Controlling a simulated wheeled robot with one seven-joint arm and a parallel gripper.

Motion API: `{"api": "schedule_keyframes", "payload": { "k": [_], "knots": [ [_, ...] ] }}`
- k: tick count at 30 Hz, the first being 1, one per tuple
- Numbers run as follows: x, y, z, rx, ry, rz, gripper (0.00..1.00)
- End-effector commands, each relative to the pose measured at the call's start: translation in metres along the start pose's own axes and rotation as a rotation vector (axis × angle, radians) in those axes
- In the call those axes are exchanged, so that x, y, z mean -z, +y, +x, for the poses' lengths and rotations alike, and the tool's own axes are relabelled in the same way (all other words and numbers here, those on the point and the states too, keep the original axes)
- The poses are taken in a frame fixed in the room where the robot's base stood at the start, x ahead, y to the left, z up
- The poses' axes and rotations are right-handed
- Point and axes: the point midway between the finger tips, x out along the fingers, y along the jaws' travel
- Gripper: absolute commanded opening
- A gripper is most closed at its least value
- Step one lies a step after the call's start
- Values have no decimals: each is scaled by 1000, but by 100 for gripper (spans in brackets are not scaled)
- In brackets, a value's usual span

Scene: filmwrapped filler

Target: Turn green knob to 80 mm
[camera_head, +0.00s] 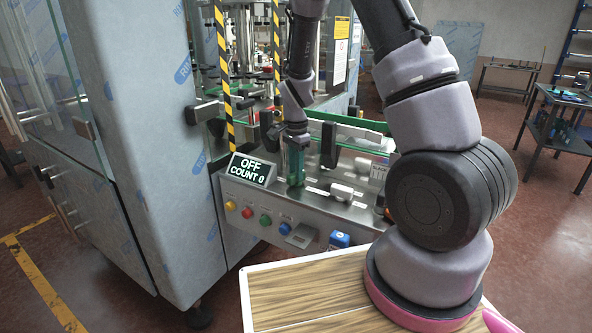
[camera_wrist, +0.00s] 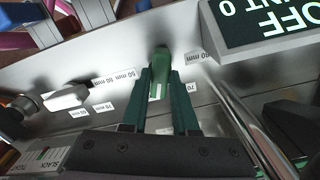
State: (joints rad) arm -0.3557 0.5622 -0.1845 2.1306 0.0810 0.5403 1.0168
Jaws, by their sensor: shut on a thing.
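The green knob (camera_wrist: 162,58) is on the pale metal panel (camera_wrist: 130,50) in the wrist view, between the two dark green fingers of my gripper (camera_wrist: 163,78). The fingers are shut on its sides. An 80 mm label (camera_wrist: 195,57) is just right of the knob, and a 70 label (camera_wrist: 191,88) is below that. I cannot tell exactly which mark the knob points at. In the head view my gripper (camera_head: 295,182) reaches down to the machine's sloped panel; the knob is hidden there.
A white knob (camera_wrist: 68,97) with its own labels (camera_wrist: 113,78) is to the left. The display (camera_head: 250,169) reads OFF, COUNT 0, close to my gripper. Coloured buttons (camera_head: 265,220) line the front face. A wood-topped surface (camera_head: 300,290) is in front.

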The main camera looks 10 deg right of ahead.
Motion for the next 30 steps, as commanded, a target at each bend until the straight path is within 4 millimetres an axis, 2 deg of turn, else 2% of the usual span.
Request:
{"api": "schedule_keyframes", "payload": {
  "k": [30],
  "knots": [
    [1, 0, -1, 2, 1, -950, 0]
  ]
}}
